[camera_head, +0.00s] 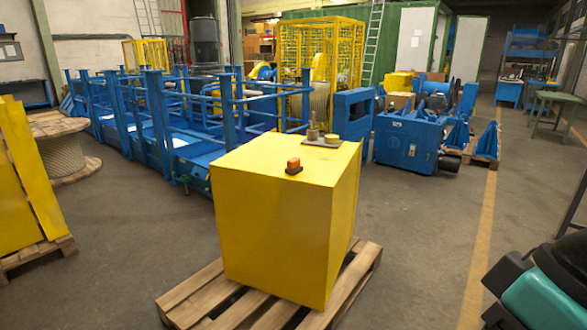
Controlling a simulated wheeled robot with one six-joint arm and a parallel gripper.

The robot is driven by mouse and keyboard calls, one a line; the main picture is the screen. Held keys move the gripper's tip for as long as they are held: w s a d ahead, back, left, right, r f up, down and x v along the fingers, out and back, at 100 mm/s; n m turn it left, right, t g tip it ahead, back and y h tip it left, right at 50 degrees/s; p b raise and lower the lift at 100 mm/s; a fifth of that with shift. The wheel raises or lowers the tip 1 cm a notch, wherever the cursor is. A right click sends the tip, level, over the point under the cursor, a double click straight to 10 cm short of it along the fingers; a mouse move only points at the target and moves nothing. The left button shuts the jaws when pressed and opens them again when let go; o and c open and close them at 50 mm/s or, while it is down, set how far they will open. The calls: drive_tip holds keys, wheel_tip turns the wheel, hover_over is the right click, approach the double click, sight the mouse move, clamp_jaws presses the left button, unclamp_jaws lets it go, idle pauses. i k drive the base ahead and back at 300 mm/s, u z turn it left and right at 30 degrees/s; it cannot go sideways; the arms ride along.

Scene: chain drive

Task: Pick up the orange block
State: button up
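The block stands clear of the other items on the box. My gripper is not in view, and nothing touches the block.
A grey plate (333,141) with brass-coloured round pieces (312,131) lies behind the block, to its right. The box stands on a wooden pallet (190,292). Blue frames (160,120) and a blue machine (408,142) stand behind. Floor at right (430,225) is clear.

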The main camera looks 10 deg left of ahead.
sight(294, 167)
drive_tip(key=z, duration=0.5)
drive_tip(key=k, duration=0.65)
drive_tip(key=z, duration=0.9)
drive_tip(key=k, duration=0.6)
drive_tip(key=z, duration=0.1)
drive_tip(key=i, duration=1.8)
drive_tip(key=u, duration=0.85)
drive_tip(key=i, duration=1.7)
drive_tip(key=u, duration=1.45)
drive_tip(key=i, duration=0.95)
drive_tip(key=u, duration=1.3)
drive_tip(key=i, duration=0.4)
drive_tip(key=u, duration=0.4)
